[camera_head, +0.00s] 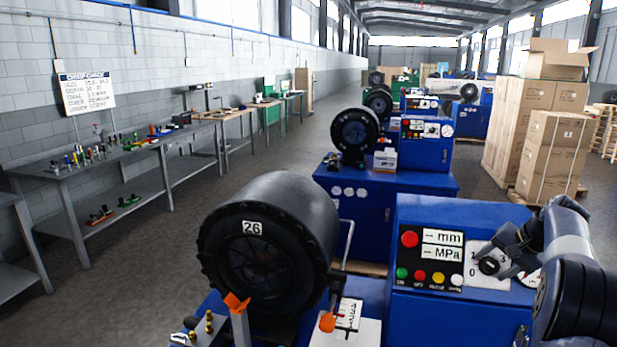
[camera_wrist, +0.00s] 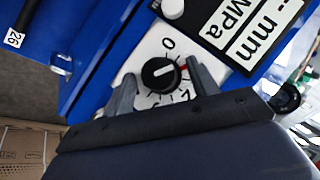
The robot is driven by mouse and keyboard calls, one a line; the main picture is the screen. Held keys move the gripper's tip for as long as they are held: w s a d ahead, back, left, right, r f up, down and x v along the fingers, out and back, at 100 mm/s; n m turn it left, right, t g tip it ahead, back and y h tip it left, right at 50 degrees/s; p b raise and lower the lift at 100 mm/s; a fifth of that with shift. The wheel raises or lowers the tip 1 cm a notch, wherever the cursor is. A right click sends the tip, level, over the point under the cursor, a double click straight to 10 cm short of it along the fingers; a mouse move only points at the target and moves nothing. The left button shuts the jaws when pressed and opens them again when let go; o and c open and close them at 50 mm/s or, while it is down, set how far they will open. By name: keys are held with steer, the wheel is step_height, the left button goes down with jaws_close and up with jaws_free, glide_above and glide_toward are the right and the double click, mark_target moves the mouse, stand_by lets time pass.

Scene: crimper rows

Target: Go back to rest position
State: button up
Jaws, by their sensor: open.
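My gripper (camera_head: 499,258) is at the selector knob on the front machine's panel. In the wrist view its two grey fingers (camera_wrist: 160,70) are apart, one on each side of the black round knob (camera_wrist: 158,75). The knob has a white pointer line and sits on a white dial plate (camera_wrist: 150,50) with numbers and a red mark. I cannot tell whether either finger touches the knob. The knob also shows in the head view (camera_head: 488,267), partly covered by my gripper. No object is held.
The blue crimper (camera_head: 440,215) has a black round head (camera_head: 270,240) marked 26, a red button (camera_head: 409,239) and display labels. More crimpers recede behind it. Stacked cardboard boxes (camera_head: 552,150) stand at right. Workbenches (camera_head: 95,165) line the left wall, with open floor between.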

steer(key=m+t+b, duration=0.1)
steer(key=m+t+y+b, duration=0.1)
steer(key=m, duration=0.1)
steer(key=shift+s+d+f+y, duration=0.2)
steer(key=shift+f+y, duration=0.1)
steer(key=shift+f, duration=0.1)
steer(key=m+t+y+b, duration=0.1)
steer(key=m+t+b, duration=0.1)
steer(key=m+b, duration=0.1)
steer(key=shift+f+b, duration=0.15)
steer(key=shift+b, duration=0.35)
steer(key=m+t+b, duration=0.2)
steer(key=m+b, duration=0.1)
steer(key=m+t+b, duration=0.2)
steer(key=m+b, duration=0.1)
steer(key=shift+s+f, duration=0.2)
steer(key=shift+a+r+m+t+h+b, duration=0.15)
steer(key=shift+m+t+h+b, duration=0.15)
steer(key=shift+m+t+b, duration=0.7)
steer(key=shift+m+g+p, duration=0.3)
steer(key=shift+p, duration=0.1)
